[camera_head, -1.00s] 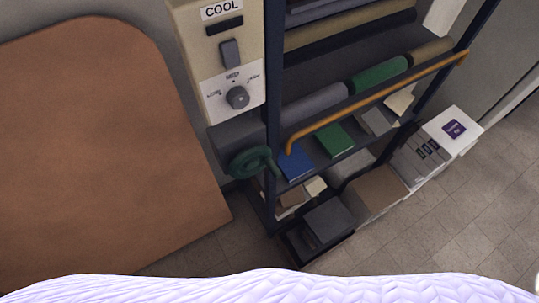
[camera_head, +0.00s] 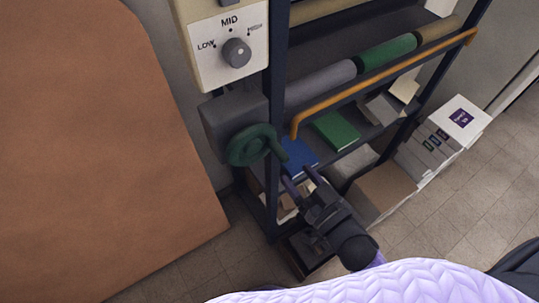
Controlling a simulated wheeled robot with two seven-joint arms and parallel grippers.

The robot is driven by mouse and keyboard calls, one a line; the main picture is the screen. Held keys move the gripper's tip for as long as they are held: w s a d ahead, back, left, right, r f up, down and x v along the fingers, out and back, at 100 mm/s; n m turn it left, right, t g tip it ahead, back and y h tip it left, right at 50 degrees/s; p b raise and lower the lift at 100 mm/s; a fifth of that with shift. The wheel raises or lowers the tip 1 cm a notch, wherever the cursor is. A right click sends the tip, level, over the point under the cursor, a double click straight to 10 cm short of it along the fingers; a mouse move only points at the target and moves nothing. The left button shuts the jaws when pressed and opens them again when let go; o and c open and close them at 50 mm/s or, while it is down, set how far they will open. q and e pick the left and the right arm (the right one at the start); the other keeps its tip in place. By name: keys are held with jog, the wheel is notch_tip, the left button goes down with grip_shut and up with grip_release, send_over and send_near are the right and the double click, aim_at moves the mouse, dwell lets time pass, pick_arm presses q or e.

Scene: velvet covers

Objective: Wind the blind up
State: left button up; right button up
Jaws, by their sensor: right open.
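A dark green round hand wheel (camera_head: 252,145) is mounted on a grey box (camera_head: 234,118) at the left of the shelf rack. A short green handle sticks out from its right side. My right gripper (camera_head: 297,176) comes up from the bottom, below and to the right of the wheel. Its two fingers are apart and empty, pointing up near the handle, with no clear contact. No hanging blind can be made out. A roll in grey, green and tan sections (camera_head: 387,53) lies across the rack. My left gripper is out of view.
An orange-yellow rail (camera_head: 380,87) runs along the rack's front. A control panel with a dial (camera_head: 236,52) is above the wheel. Books, including a blue one (camera_head: 298,153), lie on the shelf behind my right gripper. Boxes (camera_head: 460,122) stand right; a brown panel (camera_head: 90,150) fills the left.

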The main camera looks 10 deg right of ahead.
aim_at(286, 161)
jog(key=x, duration=0.7)
jog(key=shift+w+a, duration=0.1)
jog(key=shift+w, duration=0.3)
grip_shut()
